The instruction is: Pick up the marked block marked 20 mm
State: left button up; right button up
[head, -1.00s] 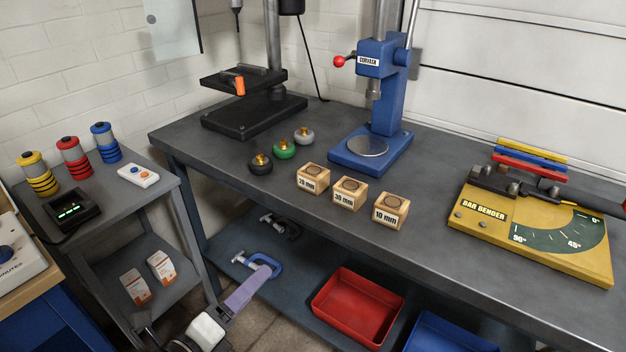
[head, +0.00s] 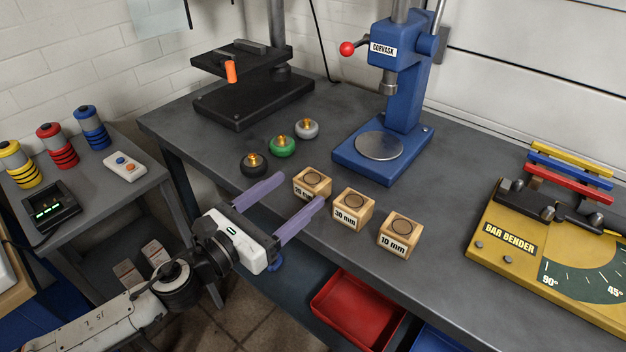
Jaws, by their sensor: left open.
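Three wooden blocks stand in a row near the bench's front edge. The block marked 20 mm (head: 313,181) is the leftmost, its label partly hidden by a finger of my left gripper. The block marked 30 mm (head: 353,209) is in the middle and the block marked 10 mm (head: 400,236) is at the right. My left gripper (head: 300,188) is open and empty. Its two purple fingers point at the 20 mm block, one to its left and one in front of its lower right. I cannot tell whether they touch it. My right gripper is out of view.
Black, green and grey knobs with brass tops (head: 281,146) stand behind the 20 mm block. The blue press (head: 396,105) stands behind the blocks, and the yellow bar bender (head: 510,240) is at the right. A red bin (head: 355,312) sits below the bench edge.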

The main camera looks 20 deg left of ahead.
aim_at(303, 186)
pick_arm(q)
jog(key=shift+w+d, duration=0.15)
jog(key=shift+w, duration=0.15)
jog(key=p+x, duration=0.1)
jog(key=x, duration=0.4)
jog(key=shift+d+r, duration=0.1)
jog(key=shift+d, duration=0.1)
jog(key=c, duration=1.1)
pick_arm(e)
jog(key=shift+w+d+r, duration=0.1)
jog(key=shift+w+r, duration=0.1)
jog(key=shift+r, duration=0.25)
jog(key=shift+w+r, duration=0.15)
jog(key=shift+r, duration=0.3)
